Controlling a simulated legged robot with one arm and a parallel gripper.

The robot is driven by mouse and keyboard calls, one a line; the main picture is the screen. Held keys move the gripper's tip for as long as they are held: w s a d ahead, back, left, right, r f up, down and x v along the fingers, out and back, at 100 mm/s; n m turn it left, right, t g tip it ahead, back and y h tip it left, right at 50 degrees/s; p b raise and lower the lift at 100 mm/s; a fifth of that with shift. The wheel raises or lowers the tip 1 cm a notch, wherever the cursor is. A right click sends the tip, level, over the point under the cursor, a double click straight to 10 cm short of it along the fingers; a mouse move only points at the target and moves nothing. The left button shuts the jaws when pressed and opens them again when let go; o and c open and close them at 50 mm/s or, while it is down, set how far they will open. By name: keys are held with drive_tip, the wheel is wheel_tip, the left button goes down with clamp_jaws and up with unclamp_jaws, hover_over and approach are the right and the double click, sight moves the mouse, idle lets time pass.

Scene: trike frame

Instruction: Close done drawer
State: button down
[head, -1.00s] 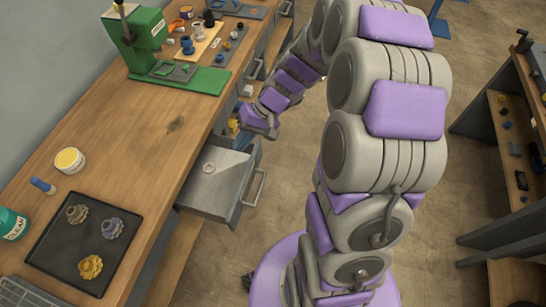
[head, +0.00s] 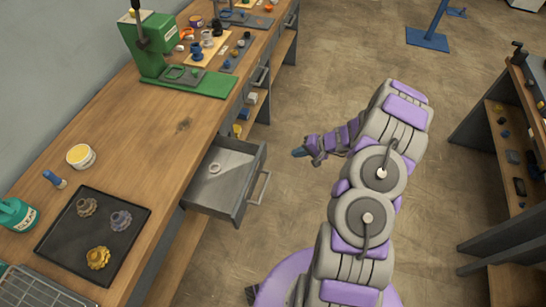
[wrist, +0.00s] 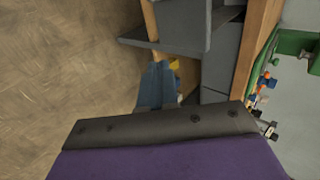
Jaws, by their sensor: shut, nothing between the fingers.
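A grey metal drawer (head: 226,201) stands pulled out from the workbench's front side in the head view. A pale ring-shaped part (head: 214,168) lies in it. Its bar handle (head: 260,186) faces right, toward my arm. I cannot read any label on it. My gripper (head: 299,152) is to the right of the drawer and a little farther back, apart from it, over open floor. Its fingers are shut and empty. In the wrist view the blue-grey fingers (wrist: 158,88) point toward the bench's grey side panels.
Shelves (head: 500,180) stand at the right. The floor between is clear.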

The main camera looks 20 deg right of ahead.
drive_tip(key=b, duration=0.2)
approach(265, 157)
wheel_tip(265, 157, down, 3)
drive_tip(key=a, duration=0.1)
drive_tip(key=w+a, duration=0.1)
drive_tip(key=a, duration=0.1)
drive_tip(key=shift+w+a+f+b, duration=0.15)
drive_tip(key=shift+w+a+b, duration=0.05)
drive_tip(key=shift+w+b, duration=0.15)
drive_tip(key=shift+w+a, duration=0.2)
drive_tip(key=shift+a, duration=0.1)
drive_tip(key=shift+d, duration=0.15)
drive_tip(key=shift+d, duration=0.1)
